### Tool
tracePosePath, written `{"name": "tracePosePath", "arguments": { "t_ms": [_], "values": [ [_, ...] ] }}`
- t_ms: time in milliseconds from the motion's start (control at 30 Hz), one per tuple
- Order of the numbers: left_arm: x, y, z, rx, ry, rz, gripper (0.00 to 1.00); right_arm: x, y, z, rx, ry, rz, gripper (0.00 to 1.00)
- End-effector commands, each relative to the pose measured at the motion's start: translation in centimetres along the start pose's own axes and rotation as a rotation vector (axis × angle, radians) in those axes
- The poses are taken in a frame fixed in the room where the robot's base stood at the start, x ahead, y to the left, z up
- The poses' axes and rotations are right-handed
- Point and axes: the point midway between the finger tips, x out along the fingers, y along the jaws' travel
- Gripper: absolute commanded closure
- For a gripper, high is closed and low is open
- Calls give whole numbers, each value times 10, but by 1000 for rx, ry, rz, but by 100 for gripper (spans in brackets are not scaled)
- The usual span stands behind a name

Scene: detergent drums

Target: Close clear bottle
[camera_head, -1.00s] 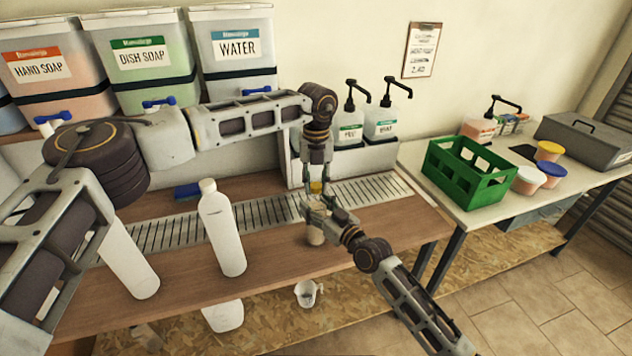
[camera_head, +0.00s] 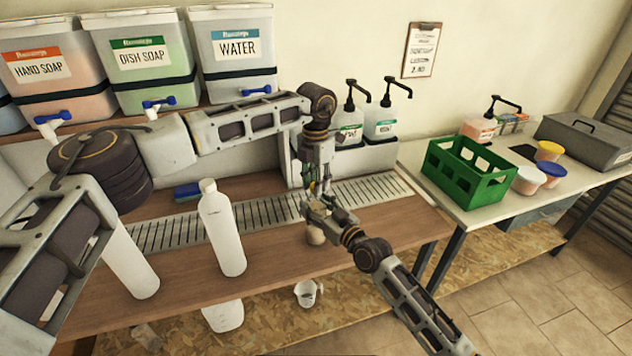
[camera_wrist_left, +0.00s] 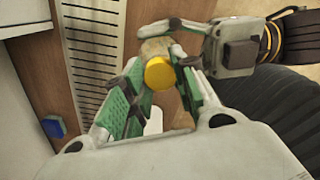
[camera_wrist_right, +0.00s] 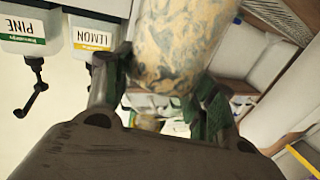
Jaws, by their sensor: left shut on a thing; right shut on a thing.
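The clear bottle (camera_head: 315,236) has a mottled beige look and stands upright over the wooden counter, largely hidden by my grippers in the head view. My right gripper (camera_head: 318,208) is shut on its body; the right wrist view shows the bottle (camera_wrist_right: 180,45) between the fingers. My left gripper (camera_head: 316,182) points down from above and is shut on a yellow cap (camera_wrist_left: 158,73), which lies over the bottle's top in the left wrist view. I cannot tell whether the cap is seated on the neck.
A white bottle (camera_head: 222,232) stands left on the counter (camera_head: 285,262), another (camera_head: 130,262) behind my left arm. A drain grate (camera_head: 265,212) runs behind. Pump bottles (camera_head: 384,120) stand at the back. A green crate (camera_head: 465,175) is on the right table.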

Motion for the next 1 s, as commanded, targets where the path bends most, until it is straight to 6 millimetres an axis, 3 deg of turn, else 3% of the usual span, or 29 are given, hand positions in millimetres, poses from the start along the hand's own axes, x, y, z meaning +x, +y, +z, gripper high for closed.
{"name": "tracePosePath", "arguments": {
  "t_ms": [1000],
  "values": [
    [0, 1, 0, 804, -2, -9, 79, 0, 0, 0, 0, -1, 1, 100]
  ]
}}
